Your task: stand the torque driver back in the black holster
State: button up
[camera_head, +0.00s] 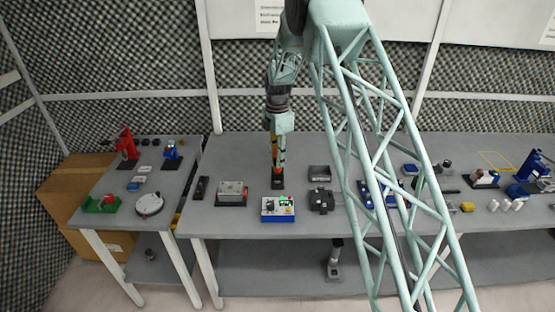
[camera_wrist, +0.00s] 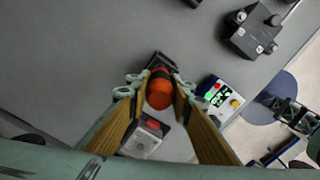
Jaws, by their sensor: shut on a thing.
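My gripper (camera_head: 279,150) is above the long grey table in the head view, pointing down. It is shut on the torque driver, whose orange and black body (camera_head: 274,158) hangs upright between the fingers. In the wrist view the driver's orange-red end (camera_wrist: 159,90) shows between the two tan finger pads. The black holster (camera_head: 277,183) stands on the table directly below the driver. Its dark edge (camera_wrist: 158,60) shows partly behind the driver in the wrist view. Whether the driver's lower end is inside the holster or just above it, I cannot tell.
A blue box with buttons (camera_head: 278,209) stands in front of the holster. A grey fixture (camera_head: 231,192) is to the left. A dark grey block (camera_head: 321,200) and a grey bin (camera_head: 319,172) are to the right. Bare table surrounds the holster.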

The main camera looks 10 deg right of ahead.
jog(key=shift+f+b, duration=0.3)
jog(key=shift+f, duration=0.4)
jog(key=o, duration=1)
jog(key=shift+r, duration=0.15)
notch_tip(320, 180, up, 11)
jog(key=shift+r, duration=0.35)
dwell(0.9)
